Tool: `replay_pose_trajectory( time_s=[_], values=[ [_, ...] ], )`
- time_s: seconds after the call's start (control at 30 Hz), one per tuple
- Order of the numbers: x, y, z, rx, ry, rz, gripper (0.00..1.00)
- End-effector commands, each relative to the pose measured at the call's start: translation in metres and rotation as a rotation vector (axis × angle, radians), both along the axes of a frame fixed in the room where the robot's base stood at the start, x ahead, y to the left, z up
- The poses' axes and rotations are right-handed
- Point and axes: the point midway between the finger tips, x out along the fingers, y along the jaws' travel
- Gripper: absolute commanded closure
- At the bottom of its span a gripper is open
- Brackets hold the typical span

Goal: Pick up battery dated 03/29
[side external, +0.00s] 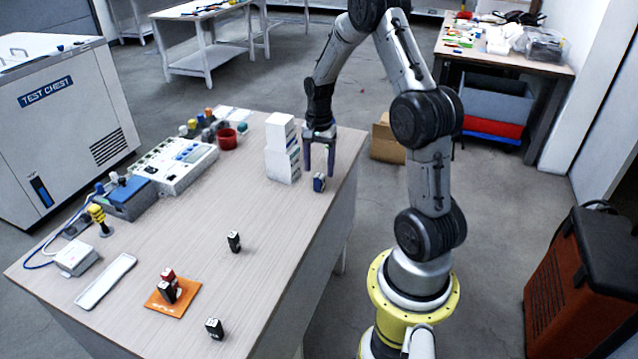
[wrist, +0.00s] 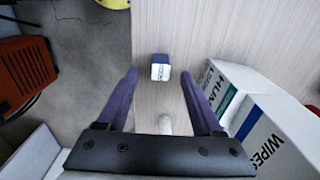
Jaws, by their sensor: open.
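A small blue and white battery (side external: 319,183) stands on the table near its right edge. It also shows in the wrist view (wrist: 160,68), where its label is too small to read. My gripper (side external: 319,172) points down over it, open and empty. In the wrist view my gripper's fingers (wrist: 159,76) are on either side of the battery's line, with the battery just beyond the tips. Two dark batteries stand apart on the table, one near the middle (side external: 234,242) and one near the front (side external: 214,328). Their dates cannot be read.
An orange mat (side external: 183,308) holds a red and a black block. White boxes (side external: 281,150) stand stacked close left of my gripper; they show at right in the wrist view (wrist: 286,140). A red cup (side external: 227,139) and instruments (side external: 175,164) stand further left. The table's middle is mostly clear.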

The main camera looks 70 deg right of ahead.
Motion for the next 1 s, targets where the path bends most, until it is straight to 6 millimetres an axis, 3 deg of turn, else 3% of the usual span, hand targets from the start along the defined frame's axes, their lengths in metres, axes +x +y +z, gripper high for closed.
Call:
replay_pose_trajectory(
  time_s=[0.4,0.7,1.0],
  values=[
    [0.001,-0.003,-0.049,0.002,0.002,0.001,0.32],
    [0.001,-0.003,-0.053,0.001,0.001,0.0,0.32],
    [0.001,-0.003,-0.052,0.0,0.0,0.0,0.86]
  ],
)
